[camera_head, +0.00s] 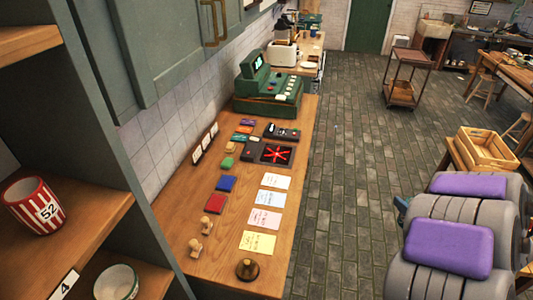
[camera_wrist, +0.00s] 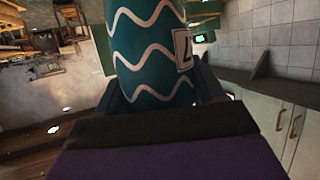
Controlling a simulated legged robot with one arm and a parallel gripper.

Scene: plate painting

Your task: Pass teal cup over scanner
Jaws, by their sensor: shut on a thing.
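A teal cup (camera_wrist: 148,50) with white wavy lines and a white number tag fills the upper middle of the wrist view. My gripper (camera_wrist: 155,97) is shut on it, with a dark finger on each side. The cup is not clearly visible in the head view. The scanner looks to be the dark square pad with glowing red lines (camera_head: 277,154) on the wooden counter, in front of the green cash register (camera_head: 268,86). The cup is not seen over it.
A shelf at left holds a red striped cup (camera_head: 36,205) and a pale cup (camera_head: 117,283). A wooden crate (camera_head: 487,148) stands at right. The brick floor (camera_head: 338,160) between is clear.

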